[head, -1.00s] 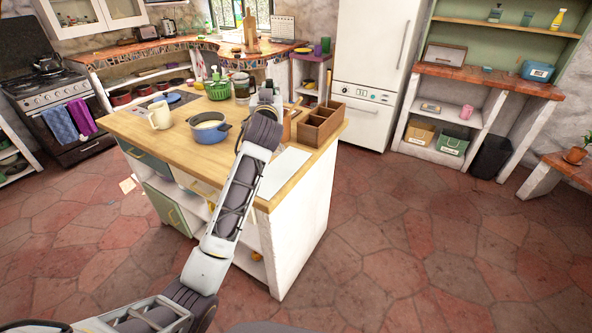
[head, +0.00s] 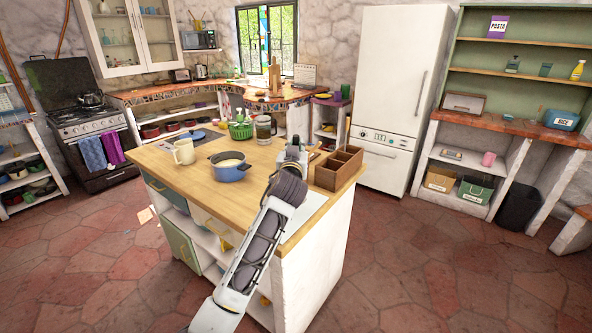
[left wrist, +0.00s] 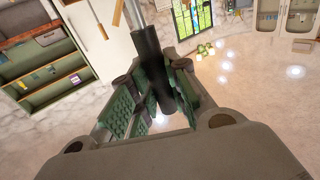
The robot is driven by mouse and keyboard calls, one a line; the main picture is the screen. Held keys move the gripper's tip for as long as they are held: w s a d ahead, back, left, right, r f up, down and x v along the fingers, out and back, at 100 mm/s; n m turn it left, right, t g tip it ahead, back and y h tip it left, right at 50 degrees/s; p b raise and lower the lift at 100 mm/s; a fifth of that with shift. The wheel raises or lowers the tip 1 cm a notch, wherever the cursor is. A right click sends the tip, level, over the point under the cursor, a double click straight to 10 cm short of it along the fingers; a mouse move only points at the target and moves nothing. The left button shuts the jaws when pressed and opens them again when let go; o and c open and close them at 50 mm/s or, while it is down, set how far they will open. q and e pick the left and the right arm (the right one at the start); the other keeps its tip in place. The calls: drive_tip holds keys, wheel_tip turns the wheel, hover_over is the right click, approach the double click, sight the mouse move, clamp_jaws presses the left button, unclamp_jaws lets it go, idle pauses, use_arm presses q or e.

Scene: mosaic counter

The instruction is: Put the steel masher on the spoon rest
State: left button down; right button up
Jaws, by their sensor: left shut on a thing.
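My left gripper (head: 294,150) is above the far right part of the wooden island top, with the arm crossing the near edge. In the left wrist view its green-padded fingers are shut on a dark, round handle (left wrist: 150,68), which looks like that of the masher. The masher's steel head cannot be made out. A small blue item (head: 192,135) lies on a dark flat area at the island's far left. I cannot tell whether it is the spoon rest. My right gripper is out of view.
On the island top (head: 262,185) stand a blue pot (head: 229,172), a cream mug (head: 184,152), a green basket (head: 241,130), a glass jar (head: 263,130) and a wooden divided box (head: 338,170). A white sheet (head: 308,208) lies near the right edge.

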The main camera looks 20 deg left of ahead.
use_arm(q)
drive_tip(key=shift+f, duration=0.85)
drive_tip(key=shift+f, duration=0.1)
drive_tip(key=shift+f, duration=1.9)
drive_tip(key=c, duration=1.4)
unclamp_jaws()
drive_tip(key=shift+o, duration=0.2)
